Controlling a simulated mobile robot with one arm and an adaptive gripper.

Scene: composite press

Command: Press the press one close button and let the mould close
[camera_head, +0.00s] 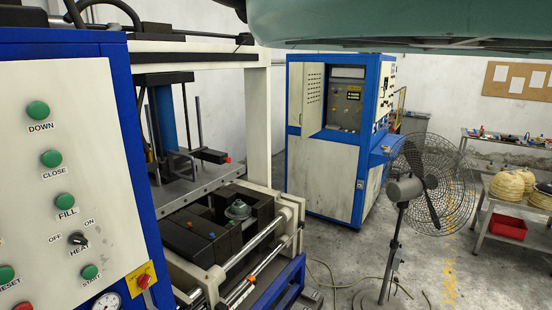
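The close button (51,158) is a green round button on the white control panel (90,110) at the left, with CLOSE lettered under it. The down button (38,111) is above it and the fill button (64,201) is below it. The press (257,100) stands just right of the panel. Its mould (205,240), dark blocks around a grey round piece (237,211), sits on the lower bed, with open space above it under the upper plate (195,187). No press number is readable. My gripper is not in view.
A heat switch (78,239), a start button (90,272) and a red button on a yellow plate (144,281) are lower on the panel. A pedestal fan (403,190), a blue-white cabinet (325,170) and a side table (490,207) stand to the right. Grey floor shows between them.

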